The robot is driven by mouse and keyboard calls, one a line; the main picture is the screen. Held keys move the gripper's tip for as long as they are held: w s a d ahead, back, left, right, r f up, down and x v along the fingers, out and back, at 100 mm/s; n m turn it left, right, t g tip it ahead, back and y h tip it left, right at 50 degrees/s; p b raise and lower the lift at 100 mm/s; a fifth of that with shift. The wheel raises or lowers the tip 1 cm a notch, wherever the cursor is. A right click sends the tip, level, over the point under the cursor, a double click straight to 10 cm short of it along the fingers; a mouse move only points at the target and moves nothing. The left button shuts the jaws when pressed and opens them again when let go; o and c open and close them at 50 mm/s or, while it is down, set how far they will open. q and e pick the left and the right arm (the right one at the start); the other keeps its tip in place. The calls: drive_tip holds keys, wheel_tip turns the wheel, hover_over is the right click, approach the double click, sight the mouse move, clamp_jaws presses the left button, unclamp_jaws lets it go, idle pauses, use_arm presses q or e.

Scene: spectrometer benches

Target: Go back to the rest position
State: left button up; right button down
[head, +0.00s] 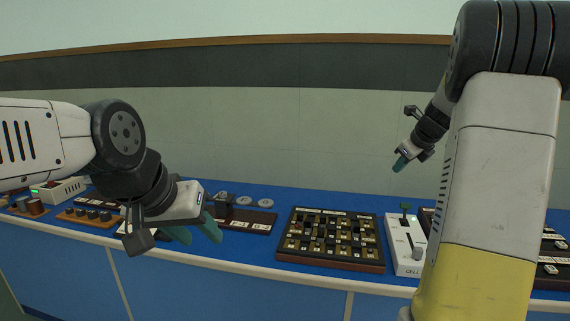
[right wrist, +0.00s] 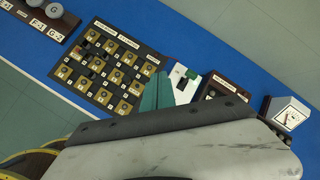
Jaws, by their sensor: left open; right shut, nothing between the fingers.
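My right gripper (head: 401,162) is raised above the back of the bench in the head view, pointing down and left. Its teal fingers are shut together with nothing between them; they also show in the right wrist view (right wrist: 157,92), over the bench.
The blue bench (head: 300,198) carries a dark board of labelled squares (head: 330,240), a white cell unit (head: 405,250) right of it, and a rack with grey discs (head: 250,215). Wooden blocks and a white box (head: 60,189) stand at left. The air above the bench's middle is clear.

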drive_tip(key=s+a+r+n+y, duration=0.1)
drive_tip(key=s+a+r+n, duration=0.1)
drive_tip(key=s+a+n, duration=0.6)
drive_tip(key=s+a+r+n+y, duration=0.1)
drive_tip(key=s+a+r+n, duration=0.2)
drive_tip(key=s+a+n, duration=0.5)
drive_tip(key=s+a+f+n, duration=0.2)
drive_tip(key=s+a+n, duration=0.1)
drive_tip(key=s+n, duration=0.4)
drive_tip(key=s+a+f+n+g, duration=0.1)
drive_tip(key=s+a+f+n, duration=0.1)
drive_tip(key=s+n, duration=0.5)
drive_tip(key=s+a, duration=0.1)
drive_tip(key=s, duration=0.2)
drive_tip(key=shift+f+h, duration=0.3)
drive_tip(key=shift+f, duration=0.05)
